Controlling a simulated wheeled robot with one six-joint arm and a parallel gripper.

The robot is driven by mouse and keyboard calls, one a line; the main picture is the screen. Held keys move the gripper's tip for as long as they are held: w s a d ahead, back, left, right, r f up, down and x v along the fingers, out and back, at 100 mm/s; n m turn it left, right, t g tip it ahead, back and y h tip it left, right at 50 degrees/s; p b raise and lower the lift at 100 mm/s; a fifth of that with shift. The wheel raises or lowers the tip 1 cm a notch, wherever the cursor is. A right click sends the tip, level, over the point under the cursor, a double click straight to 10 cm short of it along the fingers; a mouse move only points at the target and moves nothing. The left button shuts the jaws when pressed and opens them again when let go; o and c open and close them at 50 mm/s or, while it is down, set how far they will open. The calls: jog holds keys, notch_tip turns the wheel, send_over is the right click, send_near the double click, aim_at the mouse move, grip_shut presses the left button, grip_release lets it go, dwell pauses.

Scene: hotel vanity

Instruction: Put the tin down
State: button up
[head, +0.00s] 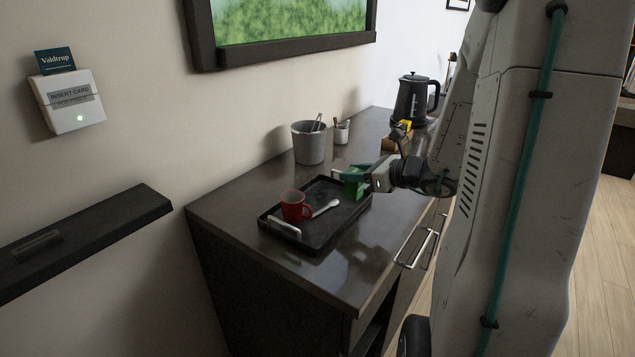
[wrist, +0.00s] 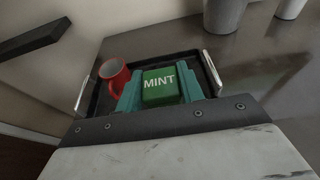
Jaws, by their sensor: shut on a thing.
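The green tin (wrist: 160,86) is marked "MINT" and sits between the teal fingers of my gripper (wrist: 153,92) in the wrist view. In the head view the tin (head: 353,186) shows as a small green shape at my gripper (head: 352,176), over the far right end of the black tray (head: 330,232). My gripper is shut on the tin. Whether the tin's underside touches the tray cannot be told. A red mug (head: 295,205) stands in the tray to the left, and it also shows in the wrist view (wrist: 114,75).
A white spoon (head: 326,207) lies in the tray beside the mug. A grey bucket (head: 309,143), a small cup (head: 342,132) and a black kettle (head: 411,100) stand behind on the dark counter (head: 235,205). The counter's front left is clear.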

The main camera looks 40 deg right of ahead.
jog(key=x, duration=0.4)
jog(key=d+x, duration=0.1)
jog(key=x, duration=0.2)
jog(key=d+x, duration=0.1)
jog(key=x, duration=0.3)
jog(key=shift+w+a+f, duration=0.15)
jog(key=shift+w+f, duration=0.3)
jog(key=shift+w, duration=0.15)
jog(key=shift+f, duration=0.3)
jog(key=shift+f, duration=0.15)
jog(key=o, duration=1.1)
